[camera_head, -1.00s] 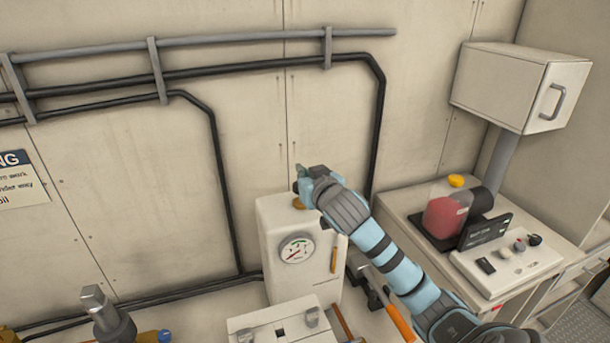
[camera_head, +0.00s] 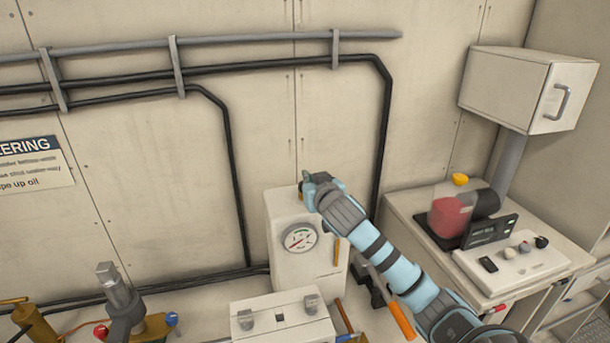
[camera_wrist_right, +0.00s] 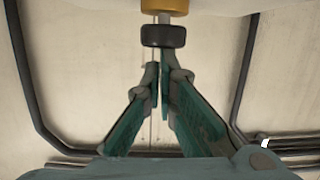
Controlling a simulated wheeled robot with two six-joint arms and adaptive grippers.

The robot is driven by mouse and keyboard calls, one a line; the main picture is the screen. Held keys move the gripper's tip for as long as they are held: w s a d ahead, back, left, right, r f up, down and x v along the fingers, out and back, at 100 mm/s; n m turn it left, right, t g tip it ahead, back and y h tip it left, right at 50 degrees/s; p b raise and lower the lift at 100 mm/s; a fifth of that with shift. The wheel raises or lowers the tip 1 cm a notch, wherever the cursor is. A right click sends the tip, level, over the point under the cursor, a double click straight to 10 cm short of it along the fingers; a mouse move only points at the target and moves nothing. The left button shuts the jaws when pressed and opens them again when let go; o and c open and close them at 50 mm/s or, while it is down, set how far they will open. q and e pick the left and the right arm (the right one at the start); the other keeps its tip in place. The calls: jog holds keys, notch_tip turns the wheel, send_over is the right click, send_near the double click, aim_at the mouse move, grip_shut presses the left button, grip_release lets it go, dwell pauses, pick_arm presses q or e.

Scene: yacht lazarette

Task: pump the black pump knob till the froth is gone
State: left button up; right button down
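The black pump knob (camera_wrist_right: 163,36) shows in the right wrist view, with a brass collar (camera_wrist_right: 163,7) against it. My right gripper (camera_wrist_right: 158,72) has its fingers brought together just short of the knob, pointing at it; whether the tips touch it is unclear. In the head view my right gripper (camera_head: 307,187) is over the top of a white box with a round gauge (camera_head: 299,238). The knob is hidden there. A clear container of red liquid (camera_head: 451,216) with a yellow cap stands to the right; I cannot make out froth.
A control panel (camera_head: 515,265) with small knobs and a dark display (camera_head: 490,231) are beside the red container. A white case (camera_head: 284,325) and an orange-handled tool (camera_head: 401,320) are in front of the gauge box. Dark pipes (camera_head: 232,165) run along the wall.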

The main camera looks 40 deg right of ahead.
jog(key=shift+w+d+f, duration=0.25)
jog(key=shift+w+f, duration=0.1)
jog(key=shift+w, duration=0.25)
jog(key=shift+r+p, duration=0.2)
jog(key=shift+p, duration=0.1)
notch_tip(320, 180, up, 3)
jog(key=p, duration=0.2)
jog(key=shift+s+f+p, duration=0.1)
jog(key=shift+f+p, duration=0.05)
jog(key=shift+p, duration=0.2)
jog(key=shift+r+b, duration=0.35)
jog(key=shift+r, duration=0.5)
pick_arm(q)
jog(key=shift+w+r+b, duration=0.3)
jog(key=shift+w+b, duration=0.15)
jog(key=shift+w, duration=0.1)
jog(key=shift+w+r+b, duration=0.25)
jog(key=shift+w+b, duration=0.15)
jog(key=shift+w, duration=0.1)
pick_arm(e)
jog(key=v, duration=1)
jog(key=shift+f, duration=0.3)
pick_arm(q)
jog(key=shift+w, duration=0.1)
pick_arm(e)
jog(key=shift+a, duration=0.15)
